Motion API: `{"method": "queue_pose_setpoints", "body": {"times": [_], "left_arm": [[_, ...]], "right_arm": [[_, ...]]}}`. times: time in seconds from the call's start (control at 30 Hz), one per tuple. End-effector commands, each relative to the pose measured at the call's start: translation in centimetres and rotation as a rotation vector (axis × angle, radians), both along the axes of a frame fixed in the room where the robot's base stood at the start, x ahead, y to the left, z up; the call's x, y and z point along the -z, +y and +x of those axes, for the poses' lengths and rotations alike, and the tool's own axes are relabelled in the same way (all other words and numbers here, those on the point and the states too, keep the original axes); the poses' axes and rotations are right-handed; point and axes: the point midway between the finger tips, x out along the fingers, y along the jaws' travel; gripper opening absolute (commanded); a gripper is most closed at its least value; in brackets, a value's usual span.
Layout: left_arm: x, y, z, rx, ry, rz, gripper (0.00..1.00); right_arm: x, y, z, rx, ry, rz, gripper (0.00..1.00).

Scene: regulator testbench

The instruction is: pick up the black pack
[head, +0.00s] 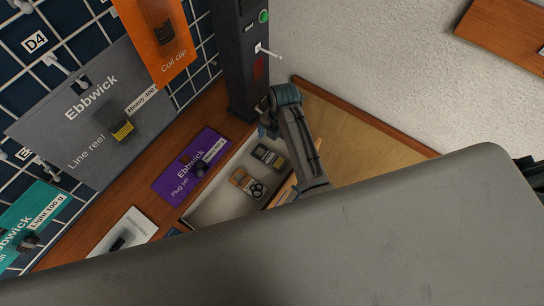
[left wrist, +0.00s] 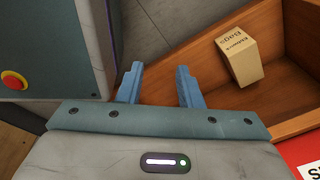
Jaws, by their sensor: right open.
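The black pack (head: 268,156) lies in a pale, shallow tray (head: 208,205) at the middle of the head view. It is dark with a small light label. My right gripper (head: 266,121) is beyond the black pack in the picture, near the base of the dark post, and holds nothing that I can see; its fingers show small. My left gripper (left wrist: 156,72) is open and empty in the left wrist view, with its two blue fingers apart. The black pack does not show in that view.
A brown pack (head: 246,183) lies beside the black one. A pegboard with hanging cards fills the left. In the left wrist view, a tan box (left wrist: 239,61) sits in a wooden bin (left wrist: 283,92).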

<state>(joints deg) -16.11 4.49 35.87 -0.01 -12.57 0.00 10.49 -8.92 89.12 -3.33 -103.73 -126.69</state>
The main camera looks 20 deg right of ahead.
Motion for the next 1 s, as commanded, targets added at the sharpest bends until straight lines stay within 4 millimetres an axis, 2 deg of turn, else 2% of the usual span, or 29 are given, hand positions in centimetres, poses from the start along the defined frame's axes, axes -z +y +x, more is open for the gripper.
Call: {"method": "queue_pose_setpoints", "body": {"times": [0.2,0.33,0.57,0.73,0.83,1.0], "left_arm": [[-0.3,0.2,-2.7,-0.001,0.033,0.002,0.33],[-0.3,0.2,-3.4,0.0,0.042,0.002,0.33],[-0.8,0.2,-2.6,-0.001,0.033,0.002,0.33],[-1.4,0.2,-1.4,0.001,0.016,0.002,0.33],[-1.4,0.2,-1.3,0.001,0.015,0.002,0.33],[-1.4,0.2,-1.7,0.0,0.02,0.002,0.33]], "right_arm": [[3.2,0.4,-0.3,-0.003,0.007,0.001,1.0],[4.7,0.5,-0.3,-0.001,0.003,0.001,1.0],[6.4,0.6,-0.3,0.0,0.003,0.001,1.0],[8.7,0.7,-0.1,0.0,0.004,0.001,1.0],[9.9,0.8,-0.2,0.0,0.003,0.0,1.0],[10.5,0.8,-0.2,0.001,0.001,0.001,1.0]]}}
